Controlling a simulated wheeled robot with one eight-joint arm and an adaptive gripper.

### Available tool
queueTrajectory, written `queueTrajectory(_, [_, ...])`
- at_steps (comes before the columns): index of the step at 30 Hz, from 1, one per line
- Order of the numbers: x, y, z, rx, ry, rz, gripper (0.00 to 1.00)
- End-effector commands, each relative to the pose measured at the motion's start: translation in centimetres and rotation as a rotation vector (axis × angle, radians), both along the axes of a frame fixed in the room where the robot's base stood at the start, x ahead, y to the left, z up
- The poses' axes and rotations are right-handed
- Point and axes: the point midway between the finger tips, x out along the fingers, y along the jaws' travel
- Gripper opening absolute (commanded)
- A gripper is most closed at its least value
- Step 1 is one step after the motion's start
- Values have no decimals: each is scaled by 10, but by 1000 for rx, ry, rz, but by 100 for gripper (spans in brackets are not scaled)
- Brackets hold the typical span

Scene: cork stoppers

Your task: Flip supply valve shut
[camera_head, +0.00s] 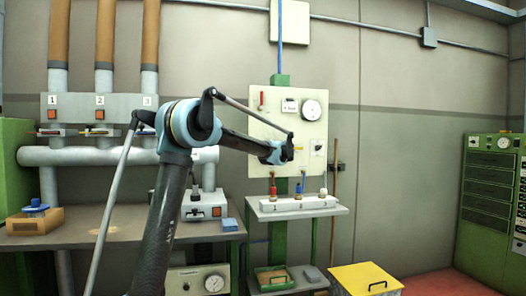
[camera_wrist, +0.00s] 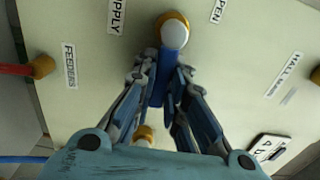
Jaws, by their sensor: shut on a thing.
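The supply valve has a blue lever (camera_wrist: 164,82) with a pale round hub in a brass collar (camera_wrist: 173,30); it sits beside the "SUPPLY" label (camera_wrist: 117,14) in the wrist view. The lever runs down from the hub in that view, and an "OPEN" label (camera_wrist: 217,10) is to the hub's right. My gripper (camera_wrist: 167,88) has a finger on each side of the lever and is shut on it. In the head view my gripper (camera_head: 287,150) is against the cream panel (camera_head: 262,160) on the wall and hides the valve.
In the wrist view, a red handle with a brass end (camera_wrist: 42,67) is at the left, near a "FEEDERS" label (camera_wrist: 69,65). Another brass fitting (camera_wrist: 143,135) is below the fingers. The head view shows a gauge (camera_head: 312,110) on the panel and a white shelf (camera_head: 330,209) below.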

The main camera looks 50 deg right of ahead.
Motion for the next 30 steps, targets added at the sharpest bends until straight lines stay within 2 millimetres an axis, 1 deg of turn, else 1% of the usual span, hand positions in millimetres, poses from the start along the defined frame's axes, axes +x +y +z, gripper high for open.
queueTrajectory(1, [-6, -3, -2, 4, 1, -9, 0])
queueTrajectory(3, [-8, -4, -3, 10, -3, -10, 0])
queueTrajectory(14, [-9, -5, -4, 13, -5, -11, 0])
queueTrajectory(15, [-9, -4, -4, 14, -4, -11, 17])
queueTrajectory(17, [-8, -4, -3, 13, -4, -11, 30])
queueTrajectory(18, [-8, -4, -3, 13, -5, -10, 33])
queueTrajectory(26, [-6, -4, -2, 13, -6, -8, 33])
queueTrajectory(30, [-10, -1, -2, 12, -7, -8, 33])
